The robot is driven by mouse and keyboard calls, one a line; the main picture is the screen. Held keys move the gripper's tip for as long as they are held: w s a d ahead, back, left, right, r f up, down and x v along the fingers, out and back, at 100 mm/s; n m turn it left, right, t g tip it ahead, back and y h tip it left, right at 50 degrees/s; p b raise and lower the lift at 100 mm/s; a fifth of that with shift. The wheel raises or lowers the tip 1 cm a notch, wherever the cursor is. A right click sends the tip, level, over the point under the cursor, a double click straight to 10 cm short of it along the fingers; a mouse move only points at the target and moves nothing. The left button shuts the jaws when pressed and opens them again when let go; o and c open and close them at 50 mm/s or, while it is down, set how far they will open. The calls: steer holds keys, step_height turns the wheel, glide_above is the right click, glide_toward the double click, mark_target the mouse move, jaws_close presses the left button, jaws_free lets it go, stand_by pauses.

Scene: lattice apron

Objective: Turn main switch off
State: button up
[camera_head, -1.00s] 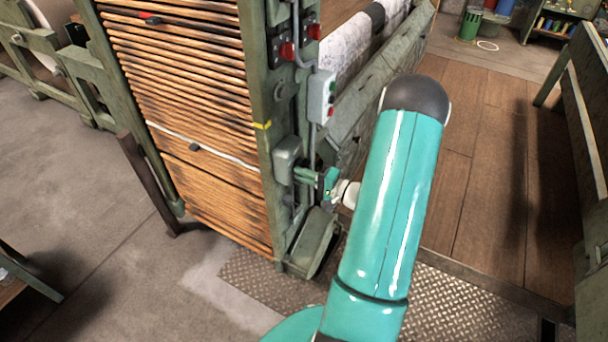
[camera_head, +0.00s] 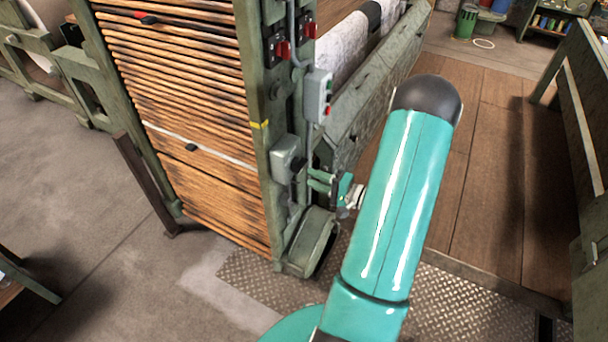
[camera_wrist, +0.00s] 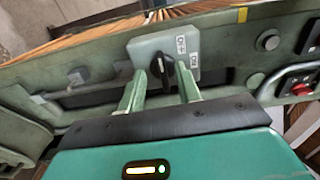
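The main switch looks to be a grey box (camera_head: 287,156) on the green machine post, with a black rotary knob (camera_head: 298,164) on its face. In the wrist view the box (camera_wrist: 147,47) shows a pale label beside the black knob (camera_wrist: 161,66). My gripper (camera_head: 315,180) is just right of and below the box in the head view. In the wrist view its two green fingers (camera_wrist: 161,82) are spread, empty and short of the knob.
A control box (camera_head: 318,96) with green and red buttons hangs higher on the post. Red switches (camera_head: 281,48) sit above it. A red button (camera_wrist: 301,89) shows at the right of the wrist view. A wooden walkway (camera_head: 485,170) lies clear to the right.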

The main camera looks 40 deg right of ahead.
steer(key=v, duration=0.8)
steer(key=shift+s, duration=0.35)
steer(key=shift+d, duration=0.1)
steer(key=w+a+r+n+g+y, duration=0.2)
steer(key=a+r+n+g, duration=0.3)
steer(key=a, duration=0.6)
steer(key=w+a+r+n+g+y, duration=0.2)
steer(key=a+r+n+g, duration=0.1)
steer(key=a+r+g, duration=0.65)
steer(key=s+a+r+n+t+h, duration=0.3)
steer(key=s+a+r+n+h, duration=0.2)
steer(key=a+r+h, duration=0.5)
steer(key=s+a, duration=0.1)
steer(key=a, duration=0.2)
steer(key=shift+s+r+n, duration=0.3)
steer(key=shift+s+n, duration=0.1)
